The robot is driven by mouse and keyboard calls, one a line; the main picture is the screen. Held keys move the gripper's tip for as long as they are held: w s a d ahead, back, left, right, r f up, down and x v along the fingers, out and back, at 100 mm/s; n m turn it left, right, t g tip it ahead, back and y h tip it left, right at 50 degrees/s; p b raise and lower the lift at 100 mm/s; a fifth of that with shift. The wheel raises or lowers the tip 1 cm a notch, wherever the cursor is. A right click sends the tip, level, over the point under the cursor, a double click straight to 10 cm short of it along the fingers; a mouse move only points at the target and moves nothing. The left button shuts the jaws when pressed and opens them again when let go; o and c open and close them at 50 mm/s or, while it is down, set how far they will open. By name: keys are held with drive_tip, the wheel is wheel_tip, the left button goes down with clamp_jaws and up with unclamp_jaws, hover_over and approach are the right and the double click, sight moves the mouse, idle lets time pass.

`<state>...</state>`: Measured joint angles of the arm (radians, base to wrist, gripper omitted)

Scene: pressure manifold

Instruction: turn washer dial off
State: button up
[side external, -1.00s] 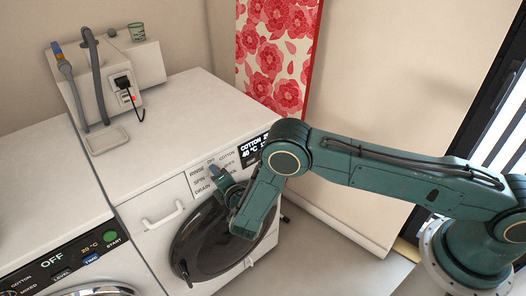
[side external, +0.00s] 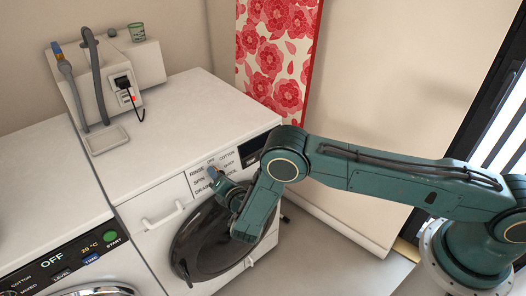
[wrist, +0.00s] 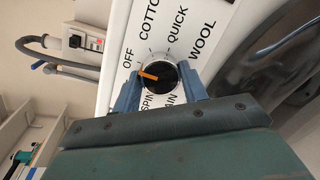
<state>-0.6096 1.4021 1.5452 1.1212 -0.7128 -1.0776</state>
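The washer dial (wrist: 160,77) is a black round knob with an orange pointer, seen in the wrist view among the printed labels OFF, COTTON, QUICK, WOOL, DRAIN and SPIN. The pointer aims left, roughly toward the OFF label (wrist: 128,58). My gripper (wrist: 160,82) has its blue fingers on opposite sides of the dial and appears shut on it. In the side external view my gripper (side external: 214,173) is at the washer's front panel, and the fingers mostly hide the dial. The washer's display (side external: 251,151) is dark.
The round dark washer door (side external: 205,240) lies just below the gripper. A second machine (side external: 65,262) at left shows OFF on its own display. A detergent drawer handle (side external: 163,216) sticks out left of the dial. Hoses and a socket box stand behind.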

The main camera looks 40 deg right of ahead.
drive_tip(key=o, duration=0.4)
drive_tip(key=shift+s, duration=0.1)
drive_tip(key=v, duration=1.3)
drive_tip(key=shift+s+a+r, duration=0.1)
drive_tip(key=shift+s+a, duration=0.05)
drive_tip(key=shift+s, duration=0.15)
